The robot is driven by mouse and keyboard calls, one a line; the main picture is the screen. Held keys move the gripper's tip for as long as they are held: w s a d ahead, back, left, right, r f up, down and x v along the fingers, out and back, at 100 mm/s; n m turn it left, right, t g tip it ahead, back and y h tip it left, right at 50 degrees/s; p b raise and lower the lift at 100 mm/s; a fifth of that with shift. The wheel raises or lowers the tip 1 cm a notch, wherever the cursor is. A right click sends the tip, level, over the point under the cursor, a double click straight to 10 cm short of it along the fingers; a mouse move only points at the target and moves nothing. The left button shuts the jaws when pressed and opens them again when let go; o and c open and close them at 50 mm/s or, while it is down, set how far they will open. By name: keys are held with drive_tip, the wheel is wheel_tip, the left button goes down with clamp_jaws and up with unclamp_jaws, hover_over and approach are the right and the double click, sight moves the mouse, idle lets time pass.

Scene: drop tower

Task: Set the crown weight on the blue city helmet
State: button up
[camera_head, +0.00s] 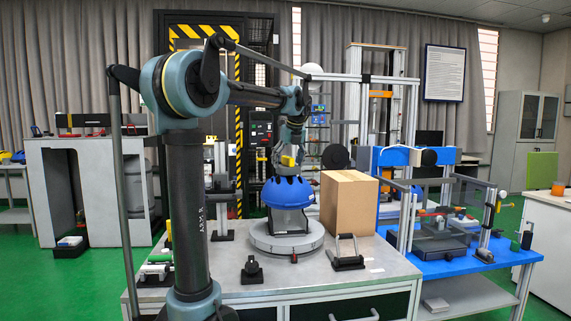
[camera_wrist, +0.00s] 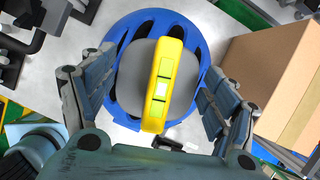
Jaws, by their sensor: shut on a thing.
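The blue city helmet (camera_head: 288,193) sits upright on a dark stand on a round grey turntable (camera_head: 262,241). In the wrist view the helmet (camera_wrist: 127,35) lies behind the crown weight (camera_wrist: 160,88), a rounded grey body with a yellow bar across it. My gripper (camera_wrist: 160,66) is shut on the weight, with a finger on either side. In the head view my gripper (camera_head: 290,147) points down above the helmet, and the weight's yellow part (camera_head: 288,161) shows just over the helmet's top. I cannot tell whether the weight touches the helmet.
A cardboard box (camera_head: 349,204) stands close right of the helmet; it also shows in the wrist view (camera_wrist: 275,75). A black-handled item (camera_head: 346,253) and a small dark fixture (camera_head: 252,270) stand at the bench front. A blue table (camera_head: 465,263) with a clear-walled rig is at right.

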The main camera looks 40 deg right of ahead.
drive_tip(key=shift+f, duration=0.1)
drive_tip(key=o, duration=2)
drive_tip(key=shift+c, duration=0.2)
drive_tip(key=v, duration=1.2)
drive_tip(key=shift+a+f, duration=0.1)
